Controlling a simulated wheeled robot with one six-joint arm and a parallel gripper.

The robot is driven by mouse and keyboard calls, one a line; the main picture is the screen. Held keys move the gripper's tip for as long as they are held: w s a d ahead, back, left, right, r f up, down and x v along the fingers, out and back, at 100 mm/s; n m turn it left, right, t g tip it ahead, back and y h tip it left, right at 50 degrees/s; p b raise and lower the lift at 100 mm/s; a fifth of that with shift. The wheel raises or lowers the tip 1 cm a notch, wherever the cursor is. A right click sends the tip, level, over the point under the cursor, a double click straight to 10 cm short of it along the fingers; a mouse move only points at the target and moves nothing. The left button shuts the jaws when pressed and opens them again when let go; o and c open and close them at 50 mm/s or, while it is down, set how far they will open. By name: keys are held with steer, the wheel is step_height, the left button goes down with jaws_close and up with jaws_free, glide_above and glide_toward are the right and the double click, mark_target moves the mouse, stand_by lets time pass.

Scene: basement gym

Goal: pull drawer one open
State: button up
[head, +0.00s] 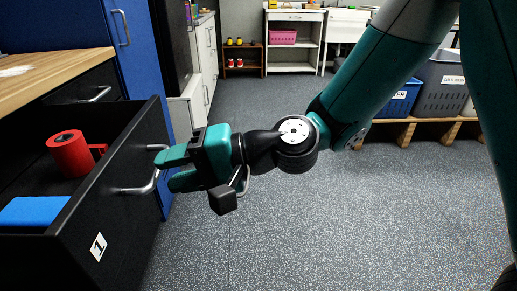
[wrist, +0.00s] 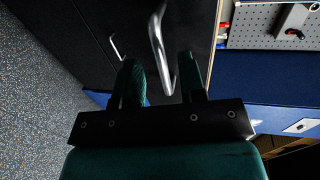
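Drawer one (head: 112,200), black with a white "1" label (head: 98,247) on its front, stands well pulled out at the left of the head view. Its silver bar handle (head: 143,188) also shows in the wrist view (wrist: 157,42). My gripper (head: 176,168) is at the handle, its teal fingers apart. In the wrist view the handle's near end lies between the fingertips (wrist: 162,82), with a gap visible beside it. I cannot tell whether a finger touches it. Inside the drawer are a red mug (head: 68,154) and a flat blue object (head: 34,211).
A wooden worktop (head: 50,70) lies above another closed drawer with a silver handle (head: 98,94). A blue cabinet (head: 128,45) stands behind. Grey speckled floor (head: 300,220) is clear to the right. Bins on a low wooden bench (head: 405,128) stand at the far right.

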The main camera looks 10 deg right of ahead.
steer(key=v, duration=1.4)
steer(key=shift+s, duration=0.1)
steer(key=s+d+f+n+g+h, duration=0.25)
steer(key=s+d+n+h, duration=0.35)
steer(key=s+n+h, duration=0.4)
step_height(320, 180, up, 28)
steer(key=m+h+p, duration=0.1)
steer(key=p, duration=2.7)
steer(key=shift+s+r+p, duration=0.15)
steer(key=shift+s+p, duration=0.25)
